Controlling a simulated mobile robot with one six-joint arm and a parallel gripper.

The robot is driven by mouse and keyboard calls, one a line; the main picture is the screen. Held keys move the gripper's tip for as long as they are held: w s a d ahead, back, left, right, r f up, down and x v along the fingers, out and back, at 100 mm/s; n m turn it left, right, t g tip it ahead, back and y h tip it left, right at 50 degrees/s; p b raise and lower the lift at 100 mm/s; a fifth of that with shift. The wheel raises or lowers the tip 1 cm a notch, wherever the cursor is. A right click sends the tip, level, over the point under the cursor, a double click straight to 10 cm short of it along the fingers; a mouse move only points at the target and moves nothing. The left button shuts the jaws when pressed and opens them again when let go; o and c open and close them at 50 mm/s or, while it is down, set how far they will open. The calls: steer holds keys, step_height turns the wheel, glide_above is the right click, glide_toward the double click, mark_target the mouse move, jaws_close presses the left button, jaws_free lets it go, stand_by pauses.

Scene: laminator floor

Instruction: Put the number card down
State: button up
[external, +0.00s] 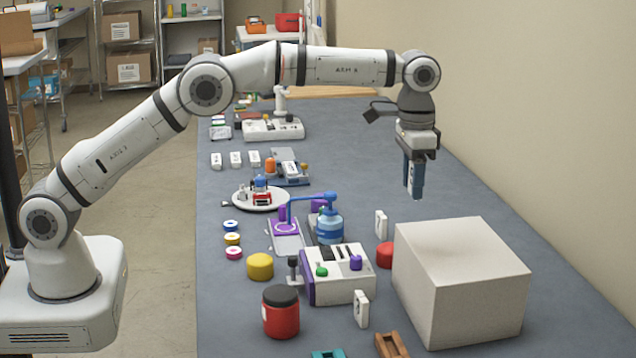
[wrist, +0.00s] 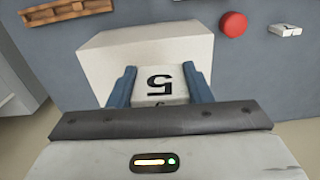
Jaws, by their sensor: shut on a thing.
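My gripper (external: 415,190) is shut on a white number card (wrist: 160,80), held between its two blue fingers in the wrist view (wrist: 159,88). The card bears a black 5, with part of another mark below it. In the external view, only a sliver of the card shows between the fingers. The box also shows beyond the fingers in the wrist view (wrist: 100,55). Two other white cards stand on the table, one (external: 381,224) left of the box and one (external: 361,308) nearer the camera.
A red round object (external: 385,255) sits beside the box. A white machine with colored knobs (external: 338,287), a red jar (external: 281,315) and a yellow jar (external: 260,266) stand to the left. A brown slotted block (external: 391,345) lies at the front. The grey table (external: 480,190) is clear behind the box.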

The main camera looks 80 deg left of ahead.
steer(key=w+d+p, duration=0.1)
steer(key=w+p, duration=0.2)
steer(key=w, duration=0.1)
steer(key=b, duration=0.1)
glide_above(431, 246)
step_height(431, 246, down, 5)
steer(key=shift+r, duration=0.1)
steer(key=shift+f, duration=2.7)
steer(key=shift+f, duration=0.15)
steer(key=o, duration=1)
